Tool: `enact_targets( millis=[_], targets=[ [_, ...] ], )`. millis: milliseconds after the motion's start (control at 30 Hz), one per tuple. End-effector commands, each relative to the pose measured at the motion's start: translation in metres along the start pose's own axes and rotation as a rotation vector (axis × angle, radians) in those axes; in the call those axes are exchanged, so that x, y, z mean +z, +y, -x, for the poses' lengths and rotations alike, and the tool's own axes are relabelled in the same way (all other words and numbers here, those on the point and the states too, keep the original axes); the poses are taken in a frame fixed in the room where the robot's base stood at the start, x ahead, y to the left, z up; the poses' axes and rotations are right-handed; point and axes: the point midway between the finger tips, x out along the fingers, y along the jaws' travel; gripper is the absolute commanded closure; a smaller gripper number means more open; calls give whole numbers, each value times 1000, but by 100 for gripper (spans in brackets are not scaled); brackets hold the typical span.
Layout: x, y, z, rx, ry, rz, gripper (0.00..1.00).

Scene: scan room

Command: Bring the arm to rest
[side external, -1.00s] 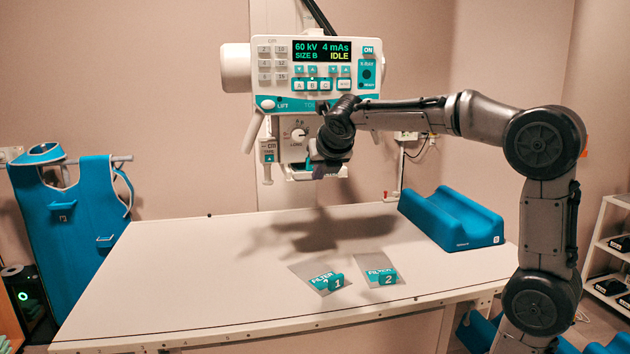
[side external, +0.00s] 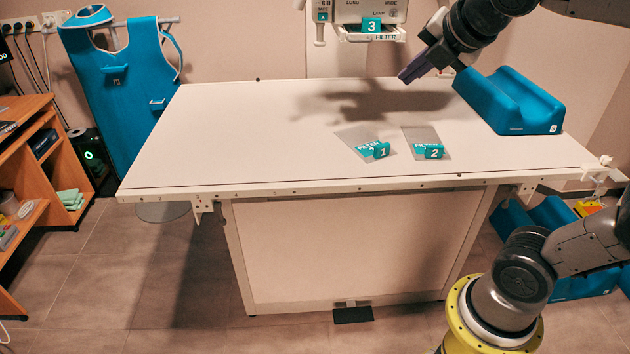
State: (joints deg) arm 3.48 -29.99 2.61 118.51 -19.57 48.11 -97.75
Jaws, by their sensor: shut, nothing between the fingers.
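My gripper (side external: 408,76) is in the upper right of the side external view, above the back part of the white table (side external: 230,150). It is shut and empty, with its dark purplish fingers pointing down and left. It is apart from the X-ray head (side external: 352,12) to its left, which is cut off by the top edge. A filter with a teal tag marked 3 (side external: 371,25) sits in the slot under that head. My arm runs out of the picture at the top right, so its middle is hidden.
Filter 1 (side external: 374,150) and filter 2 (side external: 433,151) lie on the table. A blue cushion (side external: 510,100) stands at the table's back right. A blue apron (side external: 120,85) hangs at the left, near a wooden shelf (side external: 22,190). The left half of the tabletop is clear.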

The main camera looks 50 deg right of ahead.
Motion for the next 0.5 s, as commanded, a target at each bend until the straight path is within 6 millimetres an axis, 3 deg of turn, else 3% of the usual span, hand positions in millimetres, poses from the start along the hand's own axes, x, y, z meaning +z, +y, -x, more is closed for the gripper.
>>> enact_targets(
  millis=[200,500],
  targets=[
    [-54,-60,7,-66,127,-563,100],
    [-111,-126,4,-284,182,-1337,100]
  ],
)
